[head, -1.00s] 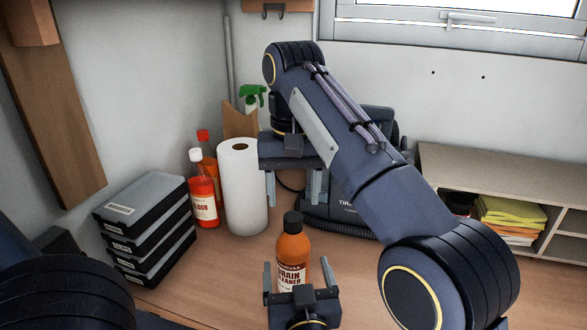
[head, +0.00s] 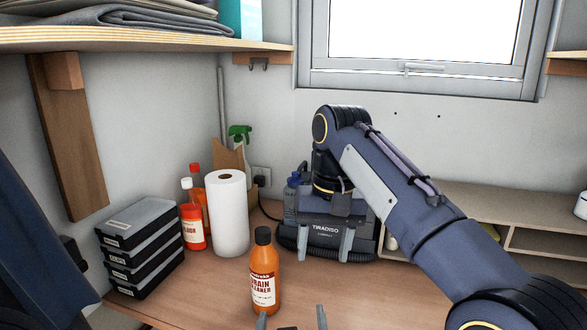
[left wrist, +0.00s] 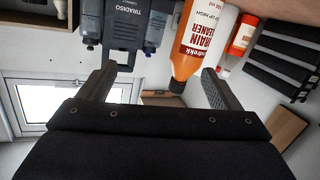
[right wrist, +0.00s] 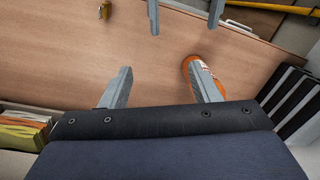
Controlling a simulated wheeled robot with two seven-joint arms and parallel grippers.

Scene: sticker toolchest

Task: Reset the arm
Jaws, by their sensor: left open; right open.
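My left gripper (head: 291,318) shows only its fingertips at the bottom edge of the head view. It is open; in the left wrist view (left wrist: 158,82) its jaws are apart with nothing held. An orange drain cleaner bottle (head: 264,280) stands upright beyond the left fingertips. It also shows in the left wrist view (left wrist: 197,45), and partly behind a right finger in the right wrist view (right wrist: 190,66).
A paper towel roll (head: 228,215), floor cleaner bottles (head: 192,222) and stacked black cases (head: 142,258) stand at left. A vacuum cleaner (head: 325,236) is at the back. A shelf unit (head: 480,205) stands right; a wall shelf (head: 130,40) hangs upper left.

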